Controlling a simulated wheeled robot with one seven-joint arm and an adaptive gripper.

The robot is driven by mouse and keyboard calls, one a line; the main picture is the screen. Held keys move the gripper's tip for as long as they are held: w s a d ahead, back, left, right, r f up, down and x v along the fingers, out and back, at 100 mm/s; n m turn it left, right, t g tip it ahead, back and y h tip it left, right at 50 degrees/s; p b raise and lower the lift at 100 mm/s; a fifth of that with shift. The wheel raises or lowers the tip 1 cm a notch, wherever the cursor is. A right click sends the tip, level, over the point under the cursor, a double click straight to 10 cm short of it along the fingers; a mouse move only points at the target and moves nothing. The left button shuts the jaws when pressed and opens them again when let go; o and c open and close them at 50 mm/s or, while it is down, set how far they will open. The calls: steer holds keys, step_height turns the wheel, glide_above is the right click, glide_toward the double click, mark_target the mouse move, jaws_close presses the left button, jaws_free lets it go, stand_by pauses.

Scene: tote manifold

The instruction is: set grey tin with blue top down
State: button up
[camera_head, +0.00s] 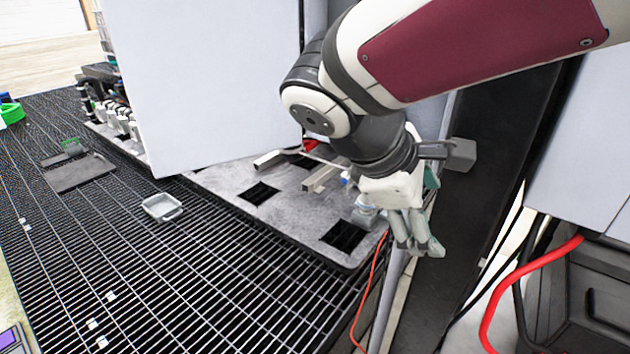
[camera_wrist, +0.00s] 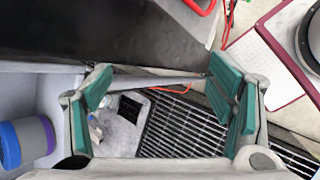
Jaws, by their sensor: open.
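A grey cylinder with a blue top (camera_wrist: 30,142), matching the grey tin, lies on its side at the left edge of the wrist view, on a pale grey surface. Its blue end points left. It is outside my gripper, left of the left finger, with a gap between them. I cannot make it out for sure in the head view. My gripper (camera_head: 418,243) hangs beside the right end of the grey slotted plate in the head view. In the wrist view its green-padded fingers (camera_wrist: 165,95) are spread wide, with nothing between them.
The grey plate (camera_head: 232,184) has square holes and carries small metal bars. A black grating (camera_head: 190,270) with a small grey tray (camera_head: 162,207) spreads left. A white panel (camera_head: 215,80) blocks the back. A red hose (camera_head: 500,290) and a dark bin (camera_head: 590,290) are at right.

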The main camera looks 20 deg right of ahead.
steer(key=s+a+m+t+y, duration=0.3)
steer(key=a+m+t+y, duration=0.1)
steer(key=a+m+y, duration=0.3)
steer(key=shift+a+r+m+t+y, duration=0.4)
steer(key=shift+a+m, duration=0.3)
steer(key=shift+m, duration=0.4)
